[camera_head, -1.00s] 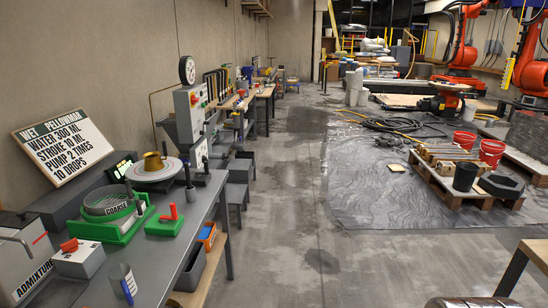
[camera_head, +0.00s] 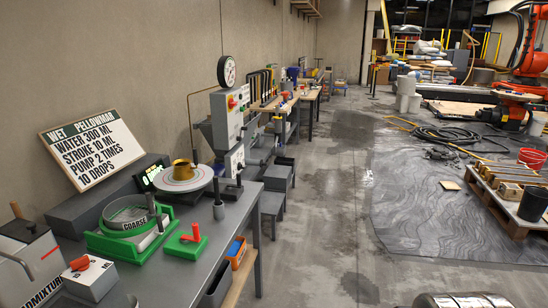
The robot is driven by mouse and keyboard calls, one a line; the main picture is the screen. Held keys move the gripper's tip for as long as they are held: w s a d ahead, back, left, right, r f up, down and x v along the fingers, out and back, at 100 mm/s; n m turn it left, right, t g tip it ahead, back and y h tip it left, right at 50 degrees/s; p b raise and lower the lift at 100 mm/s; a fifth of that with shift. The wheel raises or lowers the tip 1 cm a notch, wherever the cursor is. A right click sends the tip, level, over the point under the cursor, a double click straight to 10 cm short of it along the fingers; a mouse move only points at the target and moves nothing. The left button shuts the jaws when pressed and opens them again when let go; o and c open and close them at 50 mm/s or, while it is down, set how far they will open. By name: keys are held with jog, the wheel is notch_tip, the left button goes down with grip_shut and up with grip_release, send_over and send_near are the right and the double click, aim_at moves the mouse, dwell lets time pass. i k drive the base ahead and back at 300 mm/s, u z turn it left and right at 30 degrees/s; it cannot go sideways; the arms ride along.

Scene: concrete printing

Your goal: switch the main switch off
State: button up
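A grey control box (camera_head: 222,122) stands upright on the bench at the left, close to the wall. On its front is a red knob on a yellow plate (camera_head: 231,102), which looks like the main switch. The knob is too small to tell which way it is set. More small coloured buttons sit to its right. A round dial gauge (camera_head: 227,70) rises above the box. My gripper does not show in this view.
The grey bench (camera_head: 205,240) carries a green sieve stand (camera_head: 130,238), a red-handled green block (camera_head: 187,246), a turntable (camera_head: 183,178) with a brass cup and a recipe sign (camera_head: 90,148). Floor (camera_head: 318,210) right of the bench is clear. A pallet (camera_head: 510,200) stands further right.

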aim_at(232, 104)
jog(key=u, duration=0.3)
jog(key=i, duration=1.1)
jog(key=z, duration=1.15)
jog(key=i, duration=1.45)
jog(key=z, duration=0.05)
